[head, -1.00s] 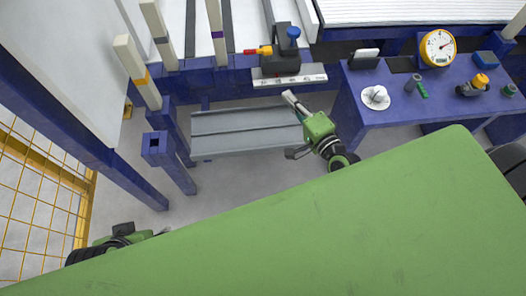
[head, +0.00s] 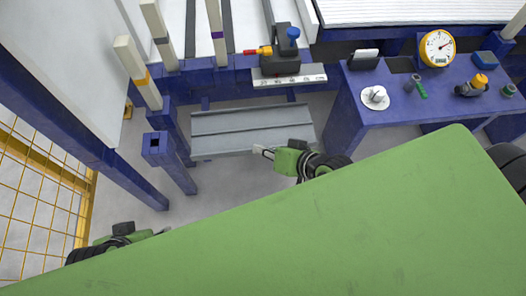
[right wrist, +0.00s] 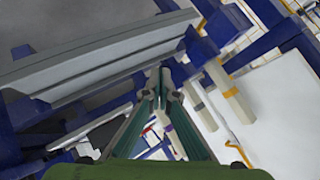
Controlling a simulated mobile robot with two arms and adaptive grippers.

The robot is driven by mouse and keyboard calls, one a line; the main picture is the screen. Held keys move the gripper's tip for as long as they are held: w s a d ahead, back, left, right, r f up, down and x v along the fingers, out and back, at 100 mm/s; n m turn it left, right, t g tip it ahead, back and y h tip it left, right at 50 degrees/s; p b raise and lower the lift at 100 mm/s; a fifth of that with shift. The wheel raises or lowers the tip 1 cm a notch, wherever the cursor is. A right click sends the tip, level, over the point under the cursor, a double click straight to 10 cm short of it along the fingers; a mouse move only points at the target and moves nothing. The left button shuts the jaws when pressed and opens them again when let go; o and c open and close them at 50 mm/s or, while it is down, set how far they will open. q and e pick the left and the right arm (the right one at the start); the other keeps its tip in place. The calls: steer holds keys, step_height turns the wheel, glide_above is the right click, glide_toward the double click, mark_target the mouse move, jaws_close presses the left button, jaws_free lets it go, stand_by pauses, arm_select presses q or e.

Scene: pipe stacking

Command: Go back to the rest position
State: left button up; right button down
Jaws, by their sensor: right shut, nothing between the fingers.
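My right gripper (head: 264,151) is green with pale fingertips. In the head view it is in front of the lower edge of a grey metal tray (head: 250,124). In the right wrist view its fingers (right wrist: 159,92) meet at the tips, shut and empty. The grey tray (right wrist: 90,62) also shows there behind the fingers, at upper left. My left gripper (head: 160,232) shows only in part at lower left of the head view, dark and close to the green surface, and its jaws cannot be made out.
Upright square posts in white (head: 137,70) stand in blue sockets at left. A blue table (head: 430,100) with a dial gauge (head: 437,48) and small parts is at right. A clamp-like device (head: 288,40) sits on the blue frame. Yellow mesh fencing (head: 38,190) is at far left.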

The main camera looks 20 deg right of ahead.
steer(key=shift+s+f+n, duration=0.25)
steer(key=shift+s+n, duration=0.05)
steer(key=shift+s, duration=0.2)
